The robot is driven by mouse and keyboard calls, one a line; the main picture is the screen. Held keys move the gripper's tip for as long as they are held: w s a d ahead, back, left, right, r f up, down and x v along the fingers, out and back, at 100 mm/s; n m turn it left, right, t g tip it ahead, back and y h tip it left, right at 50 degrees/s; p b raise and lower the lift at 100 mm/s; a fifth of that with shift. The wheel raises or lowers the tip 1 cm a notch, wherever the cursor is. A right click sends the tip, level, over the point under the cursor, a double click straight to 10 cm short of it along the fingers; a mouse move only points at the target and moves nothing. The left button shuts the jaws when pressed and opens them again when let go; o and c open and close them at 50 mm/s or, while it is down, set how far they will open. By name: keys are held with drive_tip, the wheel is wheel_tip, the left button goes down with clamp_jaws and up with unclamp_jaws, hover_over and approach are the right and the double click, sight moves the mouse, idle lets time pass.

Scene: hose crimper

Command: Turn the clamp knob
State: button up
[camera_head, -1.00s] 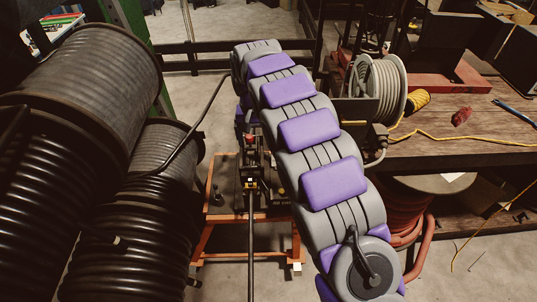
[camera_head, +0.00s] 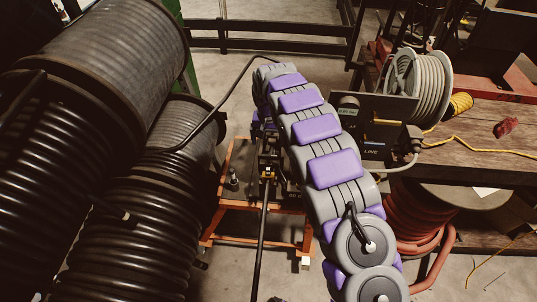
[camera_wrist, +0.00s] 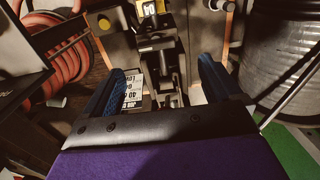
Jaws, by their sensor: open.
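The hose crimper is a dark machine (camera_head: 268,165) on an orange stand, with a black hose running from its front; much of it is hidden behind my arm in the head view. In the wrist view its black mechanism (camera_wrist: 165,48) lies ahead, with a yellow tag (camera_wrist: 149,7) at the top. I cannot clearly pick out the clamp knob in either current view. My gripper (camera_wrist: 160,68) is open, its two blue fingers apart on either side of the lower mechanism. Nothing is held; I cannot tell whether the fingers touch anything.
Large black hose spools (camera_head: 105,80) fill the left. A grey hose reel (camera_head: 418,85) and a wooden workbench (camera_head: 465,150) stand at right, with coiled red hose (camera_head: 410,215) below. The orange stand (camera_head: 233,185) rests on concrete floor.

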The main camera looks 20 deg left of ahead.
sight(269, 155)
drive_tip(key=f, duration=0.2)
drive_tip(key=f+b, duration=0.1)
drive_tip(key=f, duration=0.1)
drive_tip(key=d+f, duration=0.1)
drive_tip(key=f, duration=0.2)
drive_tip(key=shift+f, duration=0.3)
drive_tip(key=shift+a+f, duration=0.25)
drive_tip(key=shift+a, duration=0.05)
drive_tip(key=shift+c, duration=0.3)
drive_tip(key=shift+d, duration=0.15)
drive_tip(key=c, duration=1)
